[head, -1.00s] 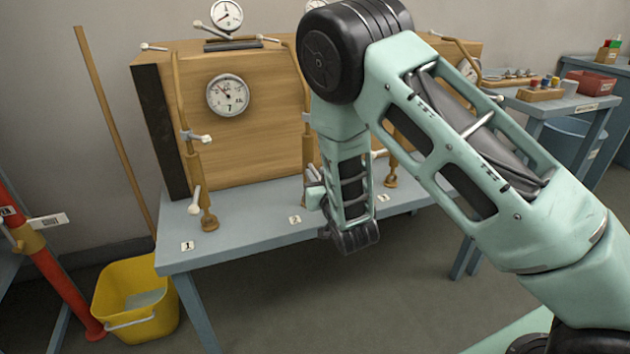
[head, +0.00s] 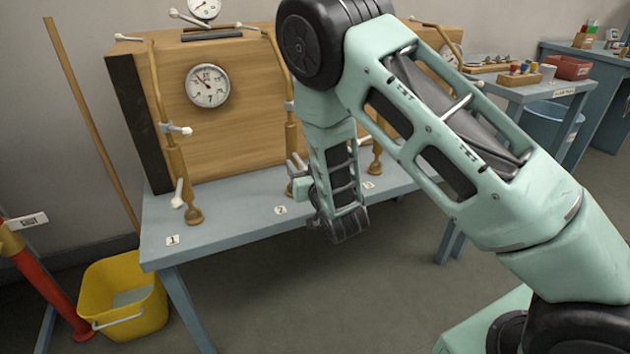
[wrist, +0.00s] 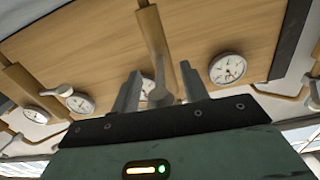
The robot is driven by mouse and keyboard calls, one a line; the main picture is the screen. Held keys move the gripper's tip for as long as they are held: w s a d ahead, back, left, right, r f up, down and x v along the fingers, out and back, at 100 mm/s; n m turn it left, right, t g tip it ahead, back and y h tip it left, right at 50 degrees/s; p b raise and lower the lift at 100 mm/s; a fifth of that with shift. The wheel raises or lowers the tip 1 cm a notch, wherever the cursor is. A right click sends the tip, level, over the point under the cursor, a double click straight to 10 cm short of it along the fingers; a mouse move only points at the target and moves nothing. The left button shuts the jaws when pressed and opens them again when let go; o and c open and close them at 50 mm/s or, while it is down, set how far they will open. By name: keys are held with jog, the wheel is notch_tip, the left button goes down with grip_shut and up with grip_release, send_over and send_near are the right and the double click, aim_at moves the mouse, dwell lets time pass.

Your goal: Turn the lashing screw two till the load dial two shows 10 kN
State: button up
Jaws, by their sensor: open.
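Lashing screw two (head: 290,135) is the middle brass-brown upright, at the table label 2 (head: 281,210); my arm partly hides it in the head view. My gripper (head: 296,176) is beside its lower part, largely edge-on there. In the wrist view, my gripper (wrist: 160,92) has its two grey fingers apart, and the screw's column (wrist: 155,40) and a grey handle (wrist: 160,96) appear between them. I cannot tell whether they touch. A white dial (head: 208,85) is on the crate front, its needle toward the upper left. I cannot tell which dial is load dial two.
Screw one (head: 175,160) stands left and screw three (head: 376,160) right, partly behind my arm. The wooden crate (head: 235,130) fills the back of the blue-grey table (head: 225,220). A yellow bucket (head: 125,300) sits on the floor at left. Floor before the table is clear.

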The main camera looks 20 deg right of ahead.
jog(key=s+p, duration=0.6)
jog(key=s, duration=1.1)
jog(key=shift+p, duration=0.4)
jog(key=shift+a, duration=0.1)
jog(key=shift+w, duration=0.1)
